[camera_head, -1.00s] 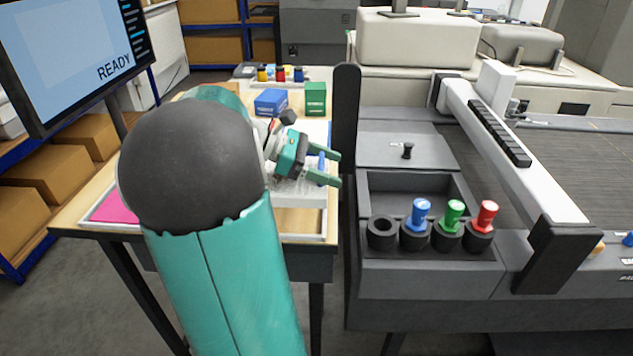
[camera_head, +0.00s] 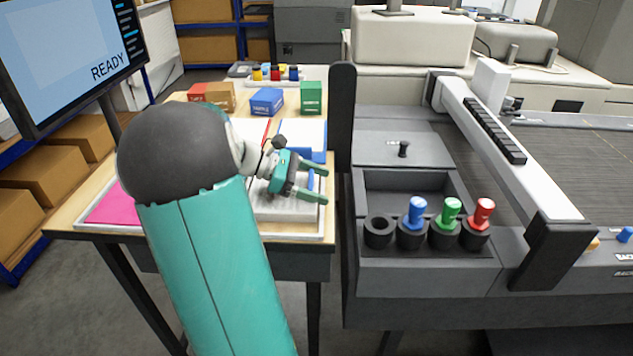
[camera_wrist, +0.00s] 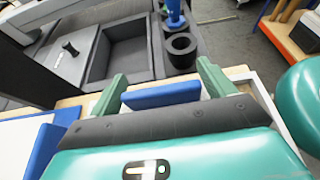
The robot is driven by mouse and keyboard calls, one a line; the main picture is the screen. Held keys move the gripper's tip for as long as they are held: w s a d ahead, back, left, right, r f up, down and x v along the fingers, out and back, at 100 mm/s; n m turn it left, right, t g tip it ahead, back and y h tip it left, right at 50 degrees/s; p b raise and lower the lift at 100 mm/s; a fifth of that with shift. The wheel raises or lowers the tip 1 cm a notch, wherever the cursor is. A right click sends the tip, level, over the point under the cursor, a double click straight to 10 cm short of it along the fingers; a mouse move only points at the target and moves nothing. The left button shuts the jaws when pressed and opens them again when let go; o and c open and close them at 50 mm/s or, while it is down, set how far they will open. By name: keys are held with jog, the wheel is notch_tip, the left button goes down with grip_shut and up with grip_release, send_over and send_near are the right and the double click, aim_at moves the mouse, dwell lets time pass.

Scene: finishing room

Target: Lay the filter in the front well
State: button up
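My gripper (camera_head: 318,186) is above the worktable, left of the machine, and points right. In the wrist view, its fingers (camera_wrist: 161,84) stand apart on either side of a blue bar (camera_wrist: 160,95), which spans the gap between them. A pale grey flat piece (camera_head: 283,207), seemingly the filter, lies under the gripper in the head view; the hand partly covers it. The front well (camera_head: 390,183) is an open, empty dark recess in the machine, behind the row of holders; it also shows in the wrist view (camera_wrist: 127,50).
Blue, green and red knobbed tools (camera_head: 450,212) stand in holders beside an empty holder (camera_head: 379,230). A lid with a black knob (camera_head: 404,150) lies behind the well. A dark upright panel (camera_head: 342,120) stands between table and machine. Small boxes (camera_head: 266,102) stand farther back.

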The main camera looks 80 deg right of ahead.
jog(key=shift+o, duration=0.8)
jog(key=shift+r, duration=0.2)
jog(key=v, duration=1.2)
jog(key=shift+f, duration=0.1)
